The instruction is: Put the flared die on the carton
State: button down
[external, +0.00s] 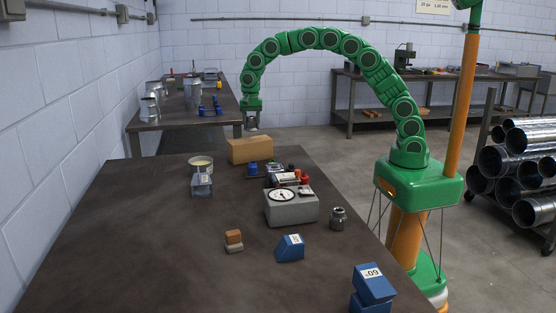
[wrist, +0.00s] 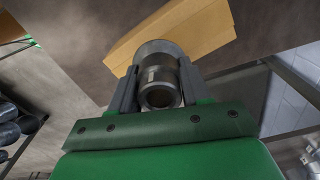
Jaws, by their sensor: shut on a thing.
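The flared die, a grey metal ring-like piece with a hollow bore, shows in the wrist view (wrist: 160,75) between the two fingers of my gripper (wrist: 158,92). My gripper is shut on it. In the external view my gripper (external: 252,117) points down and holds the die (external: 253,127) in the air over the far end of the near table. The carton (external: 250,150), a closed tan box, stands on that table just below the die, with a small gap seen between them. In the wrist view the carton (wrist: 205,28) lies beyond the die, partly covered by it.
A dial scale (external: 291,207), blue blocks (external: 290,247), a small metal fitting (external: 338,218) and several small parts stand on the near table (external: 130,235). A cup (external: 200,165) stands left of the carton. Another table (external: 165,120) with metal ducts is behind.

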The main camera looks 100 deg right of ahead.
aim_at(250, 139)
jog(key=shift+w+d+f, duration=0.2)
jog(key=shift+w+f, duration=0.2)
jog(key=shift+f, duration=1.7)
jog(key=shift+f, duration=0.15)
jog(key=c, duration=0.5)
grip_release()
notch_tip(250, 139, up, 12)
jog(key=shift+a+r, duration=0.1)
jog(key=shift+r, duration=0.1)
